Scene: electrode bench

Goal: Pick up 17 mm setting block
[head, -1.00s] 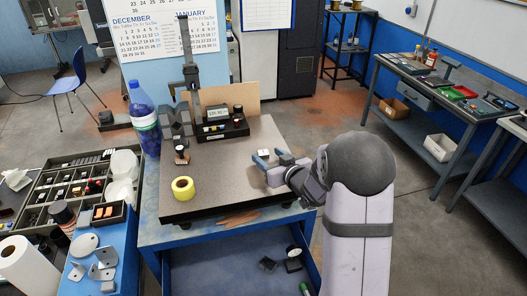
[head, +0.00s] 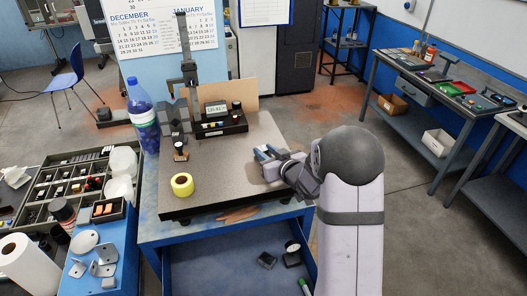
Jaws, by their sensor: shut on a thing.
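My gripper (head: 265,154) is over the right side of the dark granite plate, reaching in from the right. Its blue-tipped fingers are shut on a small block, taken to be the 17 mm setting block, which is mostly hidden between them. I cannot tell whether the block touches the plate or is just above it.
A yellow tape roll (head: 182,185) is at the front left. A blue bottle (head: 142,112) stands left. An open drawer (head: 225,268) is below. The plate's middle is clear.

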